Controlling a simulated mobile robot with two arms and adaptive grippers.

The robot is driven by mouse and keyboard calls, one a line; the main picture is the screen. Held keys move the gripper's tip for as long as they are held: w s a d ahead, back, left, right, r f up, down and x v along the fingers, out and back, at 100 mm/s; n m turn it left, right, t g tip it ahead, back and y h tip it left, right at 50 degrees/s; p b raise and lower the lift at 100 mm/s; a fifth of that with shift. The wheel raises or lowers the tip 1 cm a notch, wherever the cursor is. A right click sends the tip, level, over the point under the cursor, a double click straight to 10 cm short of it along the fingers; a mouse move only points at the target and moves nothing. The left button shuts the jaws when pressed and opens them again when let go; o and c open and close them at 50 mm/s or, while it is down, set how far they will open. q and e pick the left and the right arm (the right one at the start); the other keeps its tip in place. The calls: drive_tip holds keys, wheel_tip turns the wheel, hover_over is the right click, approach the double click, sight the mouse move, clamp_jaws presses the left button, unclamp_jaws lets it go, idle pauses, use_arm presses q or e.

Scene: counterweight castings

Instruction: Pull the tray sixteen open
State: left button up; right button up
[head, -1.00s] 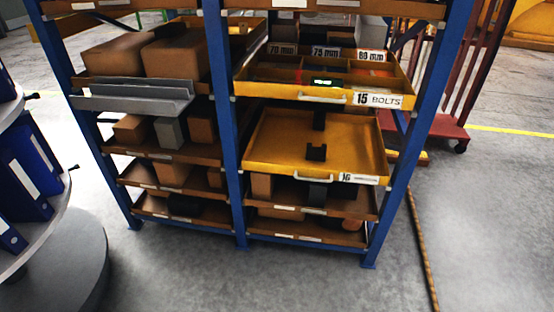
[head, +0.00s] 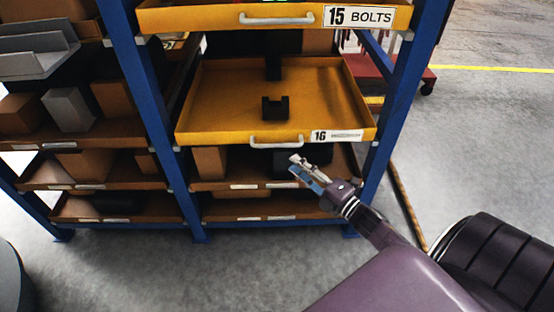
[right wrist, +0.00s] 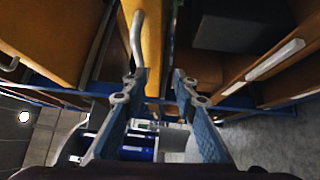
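Tray sixteen (head: 225,105) is a yellow tray in the blue rack, under the "15 BOLTS" tray. Its inside shows, with a dark notched block (head: 275,107) in it, and its front stands out ahead of the rack posts. Its pale bar handle (head: 276,143) is left of the "16" label (head: 337,135). My right gripper (head: 299,166) is just below and right of the handle in the head view. In the right wrist view its two fingers (right wrist: 155,90) are apart with nothing between them. The handle (right wrist: 137,38) shows there beyond the left fingertip. My left gripper is out of view.
The "15 BOLTS" tray (head: 215,17) with its own handle is right above. Lower shelves hold brown boxes (head: 210,161) and dark ones. A blue post (head: 392,110) stands right of the tray. Grey floor (head: 490,150) is clear at the right.

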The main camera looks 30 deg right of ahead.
sight(277, 146)
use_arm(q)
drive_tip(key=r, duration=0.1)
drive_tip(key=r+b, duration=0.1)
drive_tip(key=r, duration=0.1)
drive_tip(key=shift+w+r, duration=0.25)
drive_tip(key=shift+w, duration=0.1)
use_arm(e)
drive_tip(key=w+r, duration=0.1)
drive_tip(key=w, duration=0.1)
drive_tip(key=w+a+r+n, duration=0.1)
drive_tip(key=w, duration=0.2)
drive_tip(key=w+a+r+n+y, duration=0.1)
drive_tip(key=w, duration=0.2)
drive_tip(key=shift+a+r+t, duration=0.25)
drive_tip(key=shift+r+t, duration=0.05)
drive_tip(key=shift+r, duration=0.1)
drive_tip(key=shift+c, duration=0.3)
clamp_jaws()
